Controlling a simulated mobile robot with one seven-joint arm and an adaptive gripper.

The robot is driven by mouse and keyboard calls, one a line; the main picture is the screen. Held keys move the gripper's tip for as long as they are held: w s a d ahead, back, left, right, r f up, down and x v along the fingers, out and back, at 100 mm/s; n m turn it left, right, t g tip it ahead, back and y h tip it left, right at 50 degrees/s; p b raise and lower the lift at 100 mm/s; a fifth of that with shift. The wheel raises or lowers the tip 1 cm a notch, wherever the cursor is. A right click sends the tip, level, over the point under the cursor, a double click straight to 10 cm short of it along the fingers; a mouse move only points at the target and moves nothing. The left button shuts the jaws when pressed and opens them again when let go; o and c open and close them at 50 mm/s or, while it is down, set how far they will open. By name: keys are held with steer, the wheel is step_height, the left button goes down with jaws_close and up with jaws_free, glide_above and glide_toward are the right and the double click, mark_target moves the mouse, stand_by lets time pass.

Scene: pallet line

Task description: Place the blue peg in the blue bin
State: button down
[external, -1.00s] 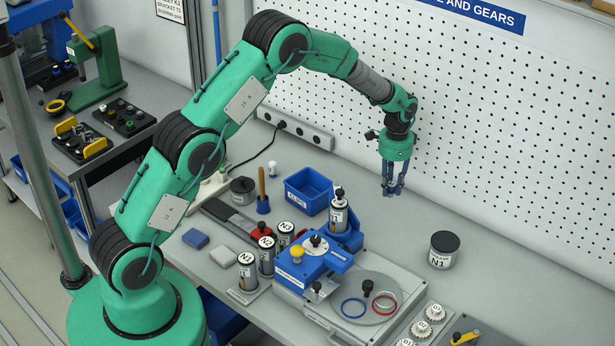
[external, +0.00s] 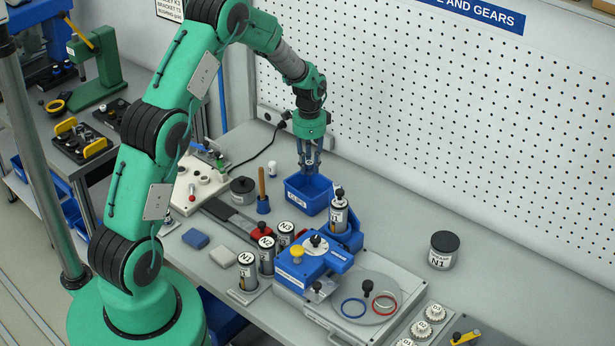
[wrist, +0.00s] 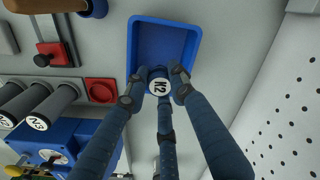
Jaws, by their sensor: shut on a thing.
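The blue bin (external: 291,204) is an open box at the back of the bench, and its rim and floor show in the wrist view (wrist: 198,48). My gripper (external: 311,168) points down just above the bin. In the wrist view my gripper (wrist: 160,84) is shut on the blue peg (wrist: 158,88), whose white round end reads N2. The peg appears over the near part of the bin's opening. Most of its body is hidden by the fingers, and I cannot tell how far its lower end is from the bin floor.
A holder with a wooden handle (external: 262,185) stands left of the bin. A labelled cylinder (external: 338,216) on the blue fixture (external: 305,262) stands close to its right. The pegboard wall (external: 440,120) rises behind. The bench right of the bin is clear up to a dark-lidded jar (external: 443,252).

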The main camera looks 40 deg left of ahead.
mark_target(309, 174)
steer(key=shift+f, duration=3.15)
steer(key=shift+f, duration=0.1)
steer(key=shift+f, duration=1.75)
steer(key=shift+f, duration=0.15)
steer(key=c, duration=1.5)
jaws_free()
steer(key=shift+o, duration=0.2)
